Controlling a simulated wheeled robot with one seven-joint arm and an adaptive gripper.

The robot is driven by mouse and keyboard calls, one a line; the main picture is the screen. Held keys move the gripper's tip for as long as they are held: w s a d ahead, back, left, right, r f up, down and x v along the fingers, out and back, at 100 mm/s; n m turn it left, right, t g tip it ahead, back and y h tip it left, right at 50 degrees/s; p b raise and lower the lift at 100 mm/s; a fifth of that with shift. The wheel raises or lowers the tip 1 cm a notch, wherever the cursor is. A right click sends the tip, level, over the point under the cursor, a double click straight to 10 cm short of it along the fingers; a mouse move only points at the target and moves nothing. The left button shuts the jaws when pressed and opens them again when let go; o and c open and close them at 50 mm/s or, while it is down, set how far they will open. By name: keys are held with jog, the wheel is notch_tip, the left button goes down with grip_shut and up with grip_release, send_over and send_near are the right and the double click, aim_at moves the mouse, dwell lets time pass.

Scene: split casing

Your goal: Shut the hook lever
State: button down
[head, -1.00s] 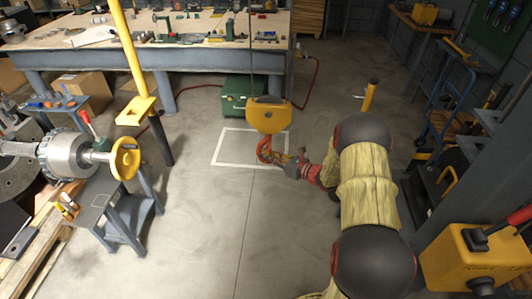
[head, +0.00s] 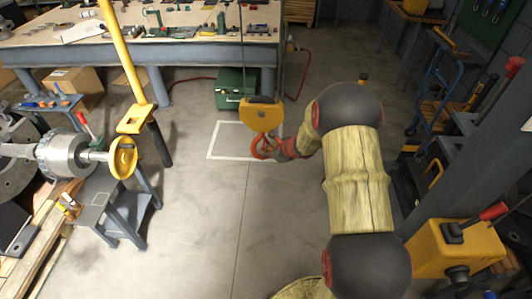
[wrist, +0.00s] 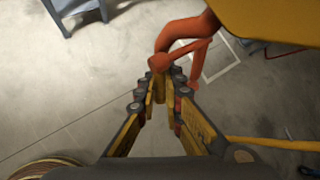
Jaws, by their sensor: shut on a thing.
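The orange hook (head: 259,148) hangs under a yellow hook block (head: 262,114) on a cable, above a white square marked on the floor. In the wrist view the orange hook (wrist: 182,30) curves down from the yellow block (wrist: 275,18). The hook lever (wrist: 180,54) is a thin orange bar slanting across the hook's opening, its near end by my fingertips. My gripper (wrist: 160,84) is shut on the lever's near end; the exact contact is partly hidden by the fingers. In the head view my gripper (head: 278,148) is at the hook's right side, small and partly merged with it.
A workbench (head: 150,46) with tools spans the back, with a green box (head: 236,88) before it. A yellow post (head: 122,55) and a stand with a yellow handwheel (head: 123,157) are left. A yellow control box (head: 458,248) is at the right. The middle floor is clear.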

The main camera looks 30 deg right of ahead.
jog(key=shift+d+h, duration=0.1)
jog(key=shift+h, duration=0.2)
dwell(0.4)
jog(key=c, duration=2.1)
grip_release()
jog(key=shift+o, duration=0.9)
jog(key=shift+s+r, duration=0.1)
jog(key=shift+r, duration=0.05)
jog(key=v, duration=1.1)
jog(key=shift+r, duration=0.35)
jog(key=shift+s, duration=0.15)
